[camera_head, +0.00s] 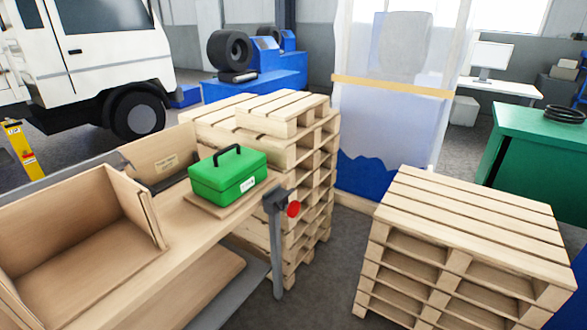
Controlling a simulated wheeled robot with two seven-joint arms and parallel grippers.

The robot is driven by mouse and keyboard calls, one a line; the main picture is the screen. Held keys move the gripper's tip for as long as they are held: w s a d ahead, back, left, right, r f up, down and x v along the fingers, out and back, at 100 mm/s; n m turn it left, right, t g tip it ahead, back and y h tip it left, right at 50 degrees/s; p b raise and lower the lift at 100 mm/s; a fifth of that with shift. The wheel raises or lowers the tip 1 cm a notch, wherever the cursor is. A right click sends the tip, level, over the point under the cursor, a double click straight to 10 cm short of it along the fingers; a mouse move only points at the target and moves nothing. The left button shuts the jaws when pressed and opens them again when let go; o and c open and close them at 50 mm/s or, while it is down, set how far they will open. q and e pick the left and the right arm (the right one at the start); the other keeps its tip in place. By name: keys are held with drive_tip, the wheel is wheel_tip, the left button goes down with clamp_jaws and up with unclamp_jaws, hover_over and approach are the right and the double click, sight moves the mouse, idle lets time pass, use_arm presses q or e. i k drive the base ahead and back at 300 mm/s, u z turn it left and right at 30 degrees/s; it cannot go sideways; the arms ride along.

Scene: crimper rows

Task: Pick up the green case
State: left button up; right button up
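A green case (229,176) with a black handle on its lid and a small white label on its front stands upright and shut. It rests on a thin wooden board (262,191) at the far end of a wooden bench (172,236). Nothing touches its handle. Neither my left nor my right gripper shows in the head view.
An open wooden box (80,245) stands on the bench left of the case. A grey post with a red knob (293,209) is at the bench's right end. Pallet stacks stand behind the case (284,113) and at the right (470,225). Bare floor lies between.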

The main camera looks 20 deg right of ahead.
sight(222, 178)
drive_tip(key=z, duration=0.2)
drive_tip(key=k, duration=0.55)
drive_tip(key=z, duration=1)
drive_tip(key=i, duration=1.5)
drive_tip(key=u, duration=0.5)
